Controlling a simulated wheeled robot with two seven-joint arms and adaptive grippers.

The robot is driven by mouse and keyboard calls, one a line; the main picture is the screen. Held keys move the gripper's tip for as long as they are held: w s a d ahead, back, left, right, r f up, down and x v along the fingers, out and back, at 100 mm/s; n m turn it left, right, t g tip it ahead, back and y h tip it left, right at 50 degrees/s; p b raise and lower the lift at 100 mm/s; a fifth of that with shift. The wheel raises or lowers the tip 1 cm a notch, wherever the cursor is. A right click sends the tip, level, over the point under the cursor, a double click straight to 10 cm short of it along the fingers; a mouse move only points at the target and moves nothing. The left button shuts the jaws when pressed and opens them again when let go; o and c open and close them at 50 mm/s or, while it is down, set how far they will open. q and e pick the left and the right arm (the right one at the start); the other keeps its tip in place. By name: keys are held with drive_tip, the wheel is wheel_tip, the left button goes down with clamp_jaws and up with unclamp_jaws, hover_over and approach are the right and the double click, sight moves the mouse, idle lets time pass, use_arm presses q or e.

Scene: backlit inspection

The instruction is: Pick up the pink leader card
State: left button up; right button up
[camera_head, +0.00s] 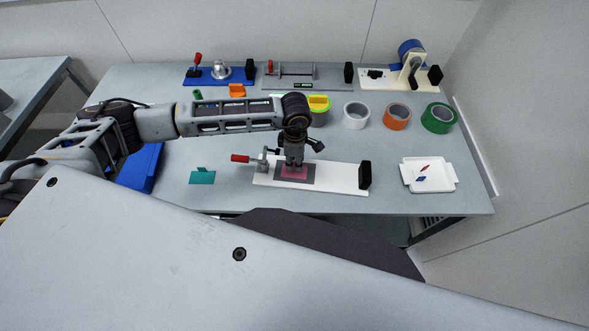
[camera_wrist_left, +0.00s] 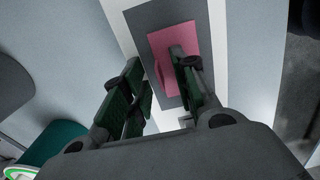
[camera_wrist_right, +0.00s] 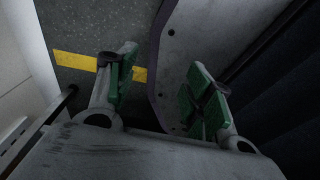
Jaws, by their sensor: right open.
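The pink leader card (camera_head: 288,173) lies on a dark grey patch of the white fixture board (camera_head: 340,179) at the middle front of the table. My left gripper (camera_head: 293,163) points down over the card and hides part of it. In the left wrist view the pink card (camera_wrist_left: 187,37) shows beyond the fingertips, and one finger overlaps it. The left fingers (camera_wrist_left: 157,62) are apart, with no card clearly gripped; whether they touch it I cannot tell. My right gripper (camera_wrist_right: 158,75) is open and empty over the floor, away from the table.
A red-handled clamp (camera_head: 242,158) and a black block (camera_head: 365,175) stand on the board. A teal card (camera_head: 202,177) lies left; a white tray (camera_head: 429,187) with small red and blue pieces sits right. Tape rolls, including a green one (camera_head: 438,118), and fixtures line the back.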

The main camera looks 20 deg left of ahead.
use_arm(q)
clamp_jaws()
use_arm(e)
drive_tip(key=shift+d, duration=0.45)
drive_tip(key=shift+a, duration=0.1)
use_arm(q)
drive_tip(key=shift+r, duration=0.8)
wheel_tip(320, 180, up, 2)
drive_tip(key=shift+r+b, duration=0.1)
drive_tip(key=shift+b, duration=0.4)
drive_tip(key=s, duration=0.1)
drive_tip(key=s+d, duration=0.1)
drive_tip(key=s, duration=0.1)
drive_tip(key=s+b, duration=0.1)
drive_tip(key=s, duration=0.1)
drive_tip(key=shift+s+d+f, duration=0.15)
drive_tip(key=shift+d+f, duration=0.05)
drive_tip(key=shift+d, duration=0.05)
drive_tip(key=s+d+b, duration=0.2)
drive_tip(key=s+d, duration=0.1)
drive_tip(key=s, duration=0.9)
drive_tip(key=shift+d, duration=0.2)
use_arm(e)
drive_tip(key=shift+h, duration=0.3)
drive_tip(key=shift+w+d+f, duration=0.3)
drive_tip(key=shift+d+f, duration=0.7)
drive_tip(key=shift+f, duration=0.1)
drive_tip(key=shift+w+d+f, duration=0.25)
drive_tip(key=shift+d+f, duration=0.75)
drive_tip(key=shift+f, duration=0.05)
